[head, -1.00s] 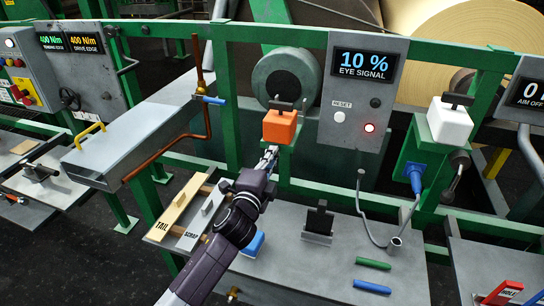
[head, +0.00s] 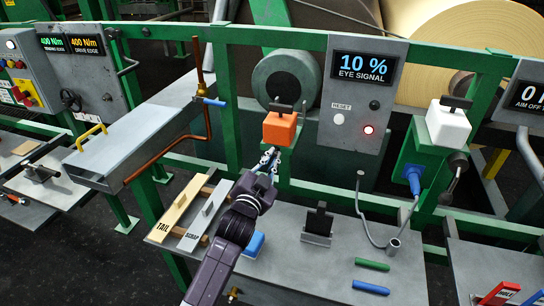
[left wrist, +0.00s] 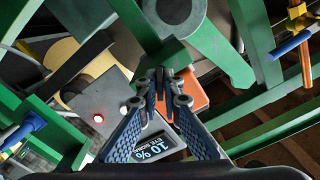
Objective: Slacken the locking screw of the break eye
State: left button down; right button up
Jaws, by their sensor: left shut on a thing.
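The break eye is an orange block (head: 280,128) with a black handle-like piece on top, on a green post in front of a grey roll end. My left gripper (head: 270,155) is just below it, pointing up at its underside. In the left wrist view the fingertips (left wrist: 165,92) are close together on a small dark part, which I take to be the locking screw, beside the orange block (left wrist: 186,92) and a green bracket. The fingers hide most of the screw. The display (head: 364,67) reads 10 % EYE SIGNAL, with a red light lit below. My right gripper is not in view.
A white block (head: 448,124) with a blue plug stands on the rail at right. The grey bench (head: 330,270) below carries a black clip, green and blue bars and TAIL and SCRAP pieces. A copper pipe (head: 207,120) with a blue valve handle rises at left.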

pick_arm(q)
jog(key=shift+n, duration=0.9)
jog(key=shift+f, duration=0.1)
jog(key=c, duration=2.1)
grip_release()
jog(key=v, duration=1.2)
